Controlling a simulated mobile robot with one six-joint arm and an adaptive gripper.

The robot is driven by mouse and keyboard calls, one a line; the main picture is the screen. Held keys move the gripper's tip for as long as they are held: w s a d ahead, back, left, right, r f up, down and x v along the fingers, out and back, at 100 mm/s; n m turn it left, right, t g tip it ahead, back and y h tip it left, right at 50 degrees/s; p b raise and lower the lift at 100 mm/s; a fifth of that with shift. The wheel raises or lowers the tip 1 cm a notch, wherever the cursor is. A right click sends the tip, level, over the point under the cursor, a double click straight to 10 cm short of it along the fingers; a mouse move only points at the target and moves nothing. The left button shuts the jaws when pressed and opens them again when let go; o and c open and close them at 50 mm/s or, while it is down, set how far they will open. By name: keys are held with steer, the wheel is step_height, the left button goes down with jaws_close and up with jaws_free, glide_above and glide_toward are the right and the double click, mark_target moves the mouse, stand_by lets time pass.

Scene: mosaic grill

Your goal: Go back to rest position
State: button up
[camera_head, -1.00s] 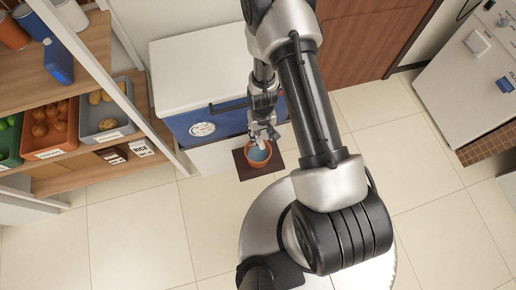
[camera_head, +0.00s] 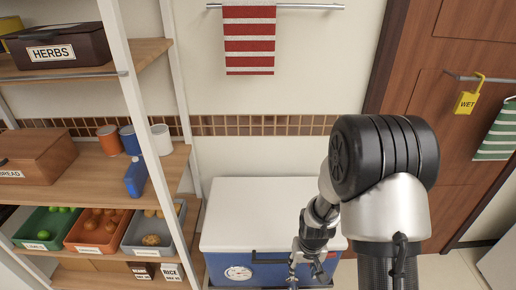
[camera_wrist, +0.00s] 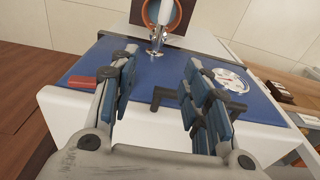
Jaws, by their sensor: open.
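My gripper (camera_head: 307,272) is at the bottom of the head view, low before the front of a cooler. In the wrist view my gripper (camera_wrist: 157,68) has its two fingers spread wide, with nothing held between them. Beyond the fingertips a silver tap (camera_wrist: 157,43) stands out from the blue cooler front. An orange pot (camera_wrist: 148,14) with something pale blue in it sits past the tap at the top edge, partly cut off. The pot is not visible in the head view.
The white-lidded cooler (camera_head: 270,210) with its dark handle (camera_wrist: 165,97) is close to my gripper. A shelf unit (camera_head: 150,120) with bins stands at left. A striped towel (camera_head: 249,40) hangs on the wall. A wooden door (camera_head: 445,130) is at right.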

steer(key=s+r+t, duration=0.1)
steer(key=s+r, duration=0.2)
steer(key=r, duration=0.7)
steer(key=s+r+t, duration=0.1)
steer(key=s+r, duration=0.1)
steer(key=r, duration=0.9)
steer(key=s+r+t, duration=0.1)
steer(key=s+r, duration=0.9)
steer(key=s, duration=0.5)
steer(key=shift+r+t, duration=0.3)
steer(key=shift+r, duration=0.05)
steer(key=shift+c, duration=0.4)
